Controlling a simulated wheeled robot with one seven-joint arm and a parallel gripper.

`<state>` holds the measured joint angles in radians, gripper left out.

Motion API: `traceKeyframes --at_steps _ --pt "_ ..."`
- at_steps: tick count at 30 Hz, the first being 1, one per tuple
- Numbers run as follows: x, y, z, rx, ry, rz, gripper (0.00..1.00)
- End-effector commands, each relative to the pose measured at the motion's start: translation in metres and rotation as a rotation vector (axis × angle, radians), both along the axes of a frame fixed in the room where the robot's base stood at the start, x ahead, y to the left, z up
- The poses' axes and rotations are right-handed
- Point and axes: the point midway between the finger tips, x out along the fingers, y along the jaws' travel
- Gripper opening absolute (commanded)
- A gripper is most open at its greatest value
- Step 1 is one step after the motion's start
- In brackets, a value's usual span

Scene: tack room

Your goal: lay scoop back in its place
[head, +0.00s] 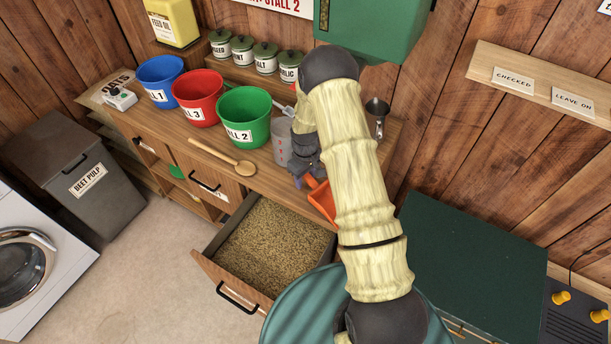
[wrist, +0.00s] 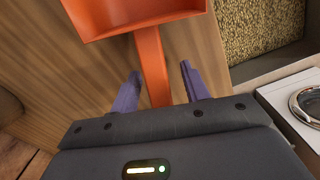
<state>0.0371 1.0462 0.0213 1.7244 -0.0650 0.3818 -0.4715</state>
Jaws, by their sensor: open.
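The orange scoop (head: 321,201) lies on the wooden counter near its front edge, partly hidden by my arm in the head view. In the wrist view the scoop (wrist: 150,14) has its pan at the top, and its handle runs down toward my gripper. My gripper (wrist: 159,72) is open, with one purple finger on each side of the handle and a gap on both sides. In the head view my gripper (head: 305,181) is low over the counter at the handle end.
An open drawer (head: 206,262) full of grain juts out below the counter. A clear measuring jug (head: 282,150) stands close to my gripper, and a green bucket (head: 243,112) is left of it. A wooden spoon (head: 243,166) lies on the counter.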

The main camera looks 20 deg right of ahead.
Motion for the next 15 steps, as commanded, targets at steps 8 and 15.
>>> traceKeyframes --at_steps 8,15 --pt "0.001 0.0 0.014 0.0 -0.004 0.0 0.46" --pt "0.002 0.0 0.051 0.0 -0.004 0.0 0.46"
